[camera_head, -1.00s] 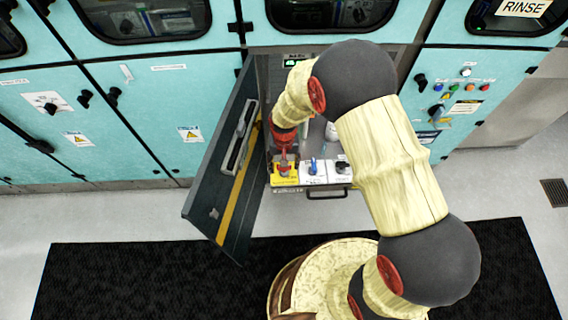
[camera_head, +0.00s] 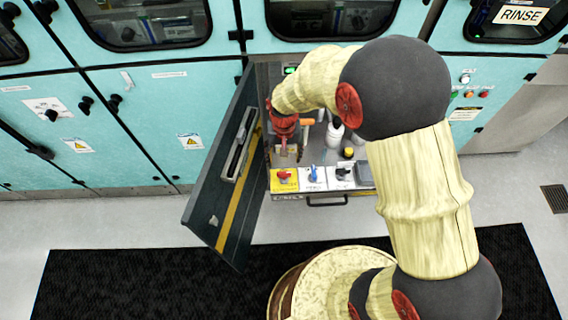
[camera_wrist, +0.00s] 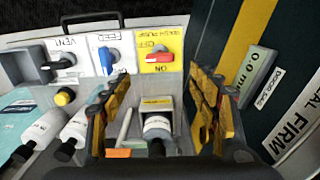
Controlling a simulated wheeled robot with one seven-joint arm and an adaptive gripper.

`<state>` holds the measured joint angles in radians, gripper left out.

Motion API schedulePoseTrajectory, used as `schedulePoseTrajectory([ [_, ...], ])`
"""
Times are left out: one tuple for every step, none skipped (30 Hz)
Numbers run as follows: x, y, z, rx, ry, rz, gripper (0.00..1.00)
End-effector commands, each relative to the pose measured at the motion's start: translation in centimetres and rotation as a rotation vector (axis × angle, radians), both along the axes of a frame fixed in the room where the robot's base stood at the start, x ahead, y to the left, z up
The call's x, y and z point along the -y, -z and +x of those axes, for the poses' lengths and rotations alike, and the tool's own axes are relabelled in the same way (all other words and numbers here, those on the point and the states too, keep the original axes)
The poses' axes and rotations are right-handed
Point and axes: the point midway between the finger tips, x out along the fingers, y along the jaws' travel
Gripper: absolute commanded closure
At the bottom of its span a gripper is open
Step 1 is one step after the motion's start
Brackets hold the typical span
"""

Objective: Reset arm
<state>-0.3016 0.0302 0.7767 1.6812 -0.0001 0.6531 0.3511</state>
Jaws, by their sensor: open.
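My gripper (camera_wrist: 160,115) is open, its two yellow-padded fingers apart in the wrist view. In the head view the gripper (camera_head: 283,150) is inside the open cabinet, above the front panel and seen partly behind my arm. The red-handled switch on a yellow plate (camera_wrist: 160,55), the blue FEED switch (camera_wrist: 109,58) and the black-and-white VENT switch (camera_wrist: 61,62) are on the panel. The red switch also shows in the head view (camera_head: 284,175).
The dark cabinet door (camera_head: 225,170) stands open to the left, close beside my gripper. White bottles (camera_wrist: 44,127) and a yellow-capped knob (camera_wrist: 65,96) are on the other side. A black mat (camera_head: 130,275) covers the floor in front.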

Motion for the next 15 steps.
schedulePoseTrajectory([
  [0.0, -0.6, 0.0, 0.001, 0.0, 0.0, 0.39],
  [0.0, -0.9, 0.0, 0.001, 0.0, 0.0, 0.39],
  [0.0, -1.3, 0.0, 0.001, 0.0, 0.0, 0.39],
  [0.0, -1.5, 0.0, 0.001, 0.0, 0.0, 0.39],
  [0.0, -1.6, 0.0, 0.001, 0.0, 0.0, 0.39],
  [0.0, -1.7, 0.0, 0.0, 0.0, 0.0, 0.39],
  [0.0, -1.8, 0.0, 0.0, 0.0, 0.0, 0.39],
  [0.0, -1.8, 0.0, 0.0, 0.0, 0.0, 0.39],
  [0.0, -1.9, 0.0, -0.001, 0.0, 0.0, 0.39],
  [0.0, -1.9, 0.0, -0.001, 0.0, 0.0, 0.39],
  [0.0, -1.9, 0.0, -0.001, 0.0, 0.0, 0.39],
  [0.0, -1.9, 0.0, -0.001, 0.0, 0.0, 0.39],
  [0.0, -1.9, 0.0, -0.001, 0.0, 0.0, 0.39],
  [0.0, -1.9, 0.0, -0.001, 0.0, 0.0, 0.39],
  [0.0, -1.9, 0.0, -0.001, 0.0, 0.0, 0.39],
])
